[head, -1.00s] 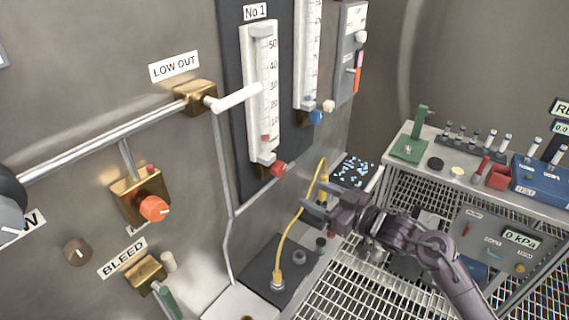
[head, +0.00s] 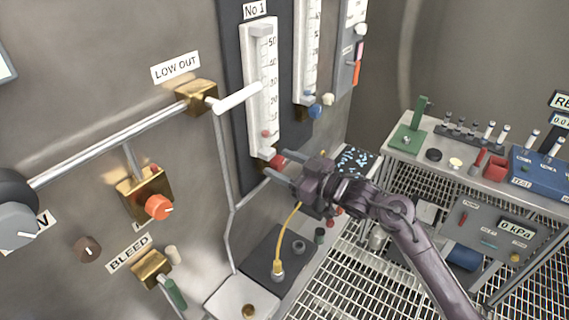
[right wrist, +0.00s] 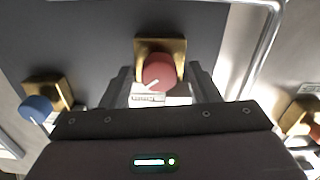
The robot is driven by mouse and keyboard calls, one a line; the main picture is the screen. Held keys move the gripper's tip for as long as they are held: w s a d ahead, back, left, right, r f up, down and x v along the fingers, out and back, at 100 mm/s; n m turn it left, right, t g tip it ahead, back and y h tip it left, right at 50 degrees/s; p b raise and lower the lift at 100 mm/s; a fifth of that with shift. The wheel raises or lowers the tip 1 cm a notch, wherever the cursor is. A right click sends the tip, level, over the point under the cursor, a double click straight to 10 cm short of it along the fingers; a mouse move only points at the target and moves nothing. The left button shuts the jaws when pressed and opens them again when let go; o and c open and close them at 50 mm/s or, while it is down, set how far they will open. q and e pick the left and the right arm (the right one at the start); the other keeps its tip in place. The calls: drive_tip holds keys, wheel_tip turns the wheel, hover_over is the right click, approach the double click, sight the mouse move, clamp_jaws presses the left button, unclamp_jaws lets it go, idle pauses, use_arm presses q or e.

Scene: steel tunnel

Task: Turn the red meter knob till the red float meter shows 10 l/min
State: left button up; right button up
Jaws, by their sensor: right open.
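The red meter knob (head: 277,161) sits at the foot of the No 1 float meter (head: 262,90) on the dark panel. In the right wrist view the red knob (right wrist: 158,71), with a white pointer line and a brass block behind it, lies between my fingers. The red float (head: 265,134) is low in the tube, a little above the knob and near the bottom of the scale. My right gripper (head: 281,165) is open around or just short of the knob; contact cannot be told. My left gripper is not in view.
A blue knob (head: 314,111) sits under the neighbouring meter and also shows in the right wrist view (right wrist: 37,109). A white lever (head: 237,98) juts out by the LOW OUT valve. A yellow hose (head: 287,240) hangs below my right gripper. A bench (head: 462,166) stands at right.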

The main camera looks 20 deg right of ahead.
drive_tip(key=shift+c, duration=0.3)
drive_tip(key=c, duration=0.9)
drive_tip(key=shift+r+m+p, duration=0.2)
drive_tip(key=shift+m+p, duration=0.4)
drive_tip(key=shift+p, duration=0.5)
drive_tip(key=shift+c, duration=0.2)
drive_tip(key=shift+f+m, duration=0.15)
drive_tip(key=shift+m, duration=0.25)
drive_tip(key=o, duration=1)
drive_tip(key=shift+f, duration=0.1)
